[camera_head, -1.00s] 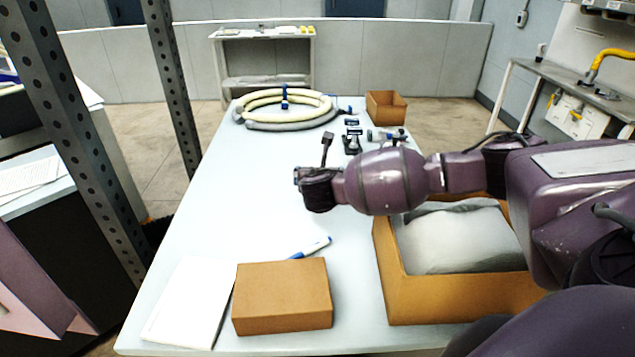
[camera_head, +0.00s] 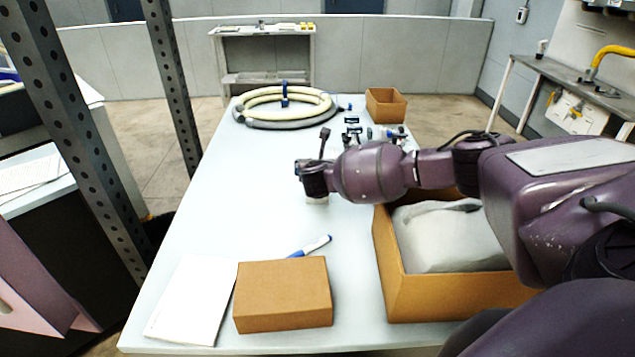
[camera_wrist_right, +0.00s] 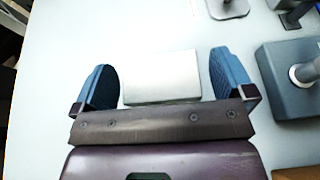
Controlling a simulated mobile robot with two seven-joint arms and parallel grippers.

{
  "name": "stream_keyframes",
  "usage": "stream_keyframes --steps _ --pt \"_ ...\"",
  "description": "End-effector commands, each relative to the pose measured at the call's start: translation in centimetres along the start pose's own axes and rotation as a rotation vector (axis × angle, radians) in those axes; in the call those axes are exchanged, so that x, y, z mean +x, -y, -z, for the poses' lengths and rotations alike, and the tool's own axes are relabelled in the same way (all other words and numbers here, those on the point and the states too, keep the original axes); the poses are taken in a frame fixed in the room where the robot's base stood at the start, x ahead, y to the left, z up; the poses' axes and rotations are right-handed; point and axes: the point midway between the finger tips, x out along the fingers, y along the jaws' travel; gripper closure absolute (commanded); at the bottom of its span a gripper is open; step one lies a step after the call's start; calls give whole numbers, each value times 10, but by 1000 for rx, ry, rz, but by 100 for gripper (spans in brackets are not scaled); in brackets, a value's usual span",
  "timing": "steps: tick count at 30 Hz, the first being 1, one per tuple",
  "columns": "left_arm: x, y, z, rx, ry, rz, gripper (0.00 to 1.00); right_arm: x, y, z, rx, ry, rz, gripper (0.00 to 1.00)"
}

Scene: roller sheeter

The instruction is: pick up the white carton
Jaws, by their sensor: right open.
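The white carton (camera_wrist_right: 162,77) is a small pale box in the right wrist view. It lies on the table between the two blue fingers of my right gripper (camera_wrist_right: 163,68), with a gap on each side. The gripper is open and holds nothing. In the head view, a small part of the carton (camera_head: 317,200) shows just below my right gripper (camera_head: 315,183), which hides the rest. My left gripper is not in view.
A closed brown box (camera_head: 283,296), a white paper sheet (camera_head: 190,303) and a marker (camera_head: 311,246) lie nearer on the table. An open cardboard box (camera_head: 440,298) with a grey bag stands right. Behind are small dark parts, a coiled hose (camera_head: 262,124) and a small brown box (camera_head: 385,106).

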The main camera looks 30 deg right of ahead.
Motion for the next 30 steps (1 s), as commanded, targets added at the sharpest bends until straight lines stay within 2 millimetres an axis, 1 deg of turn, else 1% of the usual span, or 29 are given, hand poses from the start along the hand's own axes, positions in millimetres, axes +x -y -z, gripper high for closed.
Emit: stream_keyframes --steps 3,10,11,21,24,30 --pt "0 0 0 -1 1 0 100 4 0 0 0 0 -1 0" --pt "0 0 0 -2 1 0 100 4 0 0 0 0 -1 0" --pt "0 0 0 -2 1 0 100 4 0 0 0 0 -1 3" --pt "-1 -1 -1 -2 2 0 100 4 0 0 0 0 0 55" --pt "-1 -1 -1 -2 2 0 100 4 0 -1 0 1 0 68" --pt "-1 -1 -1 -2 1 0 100 4 0 -1 0 1 0 68"
